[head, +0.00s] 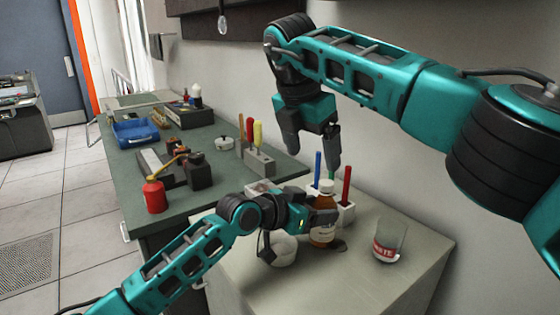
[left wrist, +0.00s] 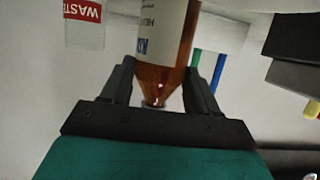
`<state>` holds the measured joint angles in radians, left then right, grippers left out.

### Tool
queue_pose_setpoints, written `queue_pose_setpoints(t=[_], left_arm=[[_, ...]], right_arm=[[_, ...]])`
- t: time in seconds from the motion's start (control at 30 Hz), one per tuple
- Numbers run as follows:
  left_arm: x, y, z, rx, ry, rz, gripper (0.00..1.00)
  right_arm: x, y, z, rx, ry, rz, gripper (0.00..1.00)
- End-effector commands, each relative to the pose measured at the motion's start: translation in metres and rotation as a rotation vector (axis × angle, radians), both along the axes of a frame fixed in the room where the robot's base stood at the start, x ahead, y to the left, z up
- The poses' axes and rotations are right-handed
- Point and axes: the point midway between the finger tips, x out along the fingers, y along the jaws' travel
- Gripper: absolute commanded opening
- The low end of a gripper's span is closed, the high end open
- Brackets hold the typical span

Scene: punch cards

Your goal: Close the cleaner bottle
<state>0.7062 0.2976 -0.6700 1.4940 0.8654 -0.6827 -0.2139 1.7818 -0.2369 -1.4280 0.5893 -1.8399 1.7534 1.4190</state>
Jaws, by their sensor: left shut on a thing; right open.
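The cleaner bottle (head: 322,232) is brown with a white label and stands upright near the middle of the pale front table. Its top (head: 326,186) looks pale; I cannot tell whether this is a cap seated on the neck. My left gripper (head: 313,212) is shut around the upper part of the bottle from the left. In the left wrist view the bottle (left wrist: 165,75) appears upside down, its tapered shoulder between the two fingers (left wrist: 160,95). My right gripper (head: 313,157) is open and points down above the bottle, slightly to its left, apart from it. No separate cap is clearly visible.
A white holder (head: 346,214) with coloured sticks stands close behind the bottle. A clear cup labelled waste (head: 388,242) stands to the right, and a white round vessel (head: 281,250) to the left. The table's front right is clear. A green bench (head: 198,200) with tools lies behind left.

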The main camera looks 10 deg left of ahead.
Motion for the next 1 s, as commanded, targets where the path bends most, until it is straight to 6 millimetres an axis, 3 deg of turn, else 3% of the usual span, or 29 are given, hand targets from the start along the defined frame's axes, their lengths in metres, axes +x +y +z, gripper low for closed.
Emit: queue_pose_setpoints(t=[0.4,0.87,0.9,1.0], left_arm=[[0.0,0.0,-0.001,0.001,0.001,0.0,0.0],[0.0,0.0,-0.001,0.001,0.001,0.0,0.0],[0.0,0.0,-0.001,0.001,0.001,0.0,0.64],[0.0,0.0,-0.001,0.001,0.001,0.0,0.73]], right_arm=[[-0.055,0.04,0.0,0.0,-0.001,0.002,0.87],[-0.065,0.047,0.0,0.0,0.0,-0.002,0.87],[-0.065,0.047,0.0,0.0,0.0,-0.002,0.87],[-0.065,0.047,0.0,-0.001,0.0,-0.001,0.87]])
